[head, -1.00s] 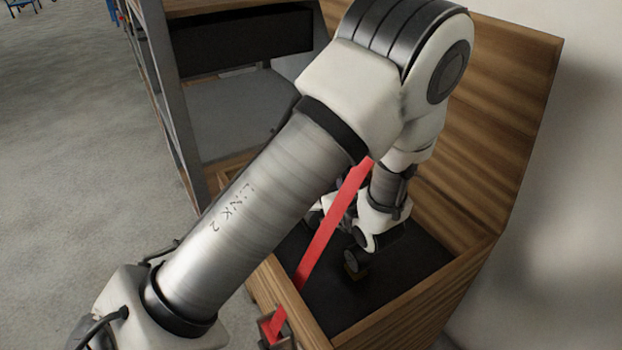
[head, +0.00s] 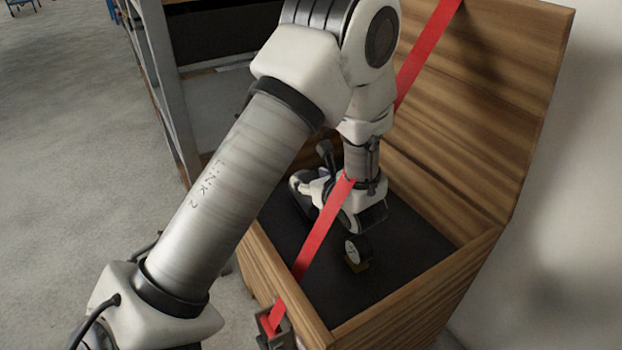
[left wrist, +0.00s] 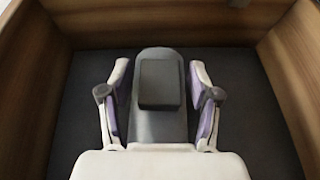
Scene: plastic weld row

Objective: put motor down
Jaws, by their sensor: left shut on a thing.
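My left gripper (head: 345,212) reaches down inside an open wooden crate (head: 420,292), low over its dark floor. It is shut on the motor, which is mostly hidden by the gripper. In the left wrist view the white and purple fingers (left wrist: 160,100) stand either side of a dark grey body. Whether the motor touches the crate floor cannot be told. My right gripper is not in view.
A red strap (head: 322,228) runs from a metal latch (head: 275,325) at the crate's front left up to the raised lid (head: 490,95), passing close in front of my arm. A grey shelf frame (head: 160,85) stands behind. The crate floor is clear at right.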

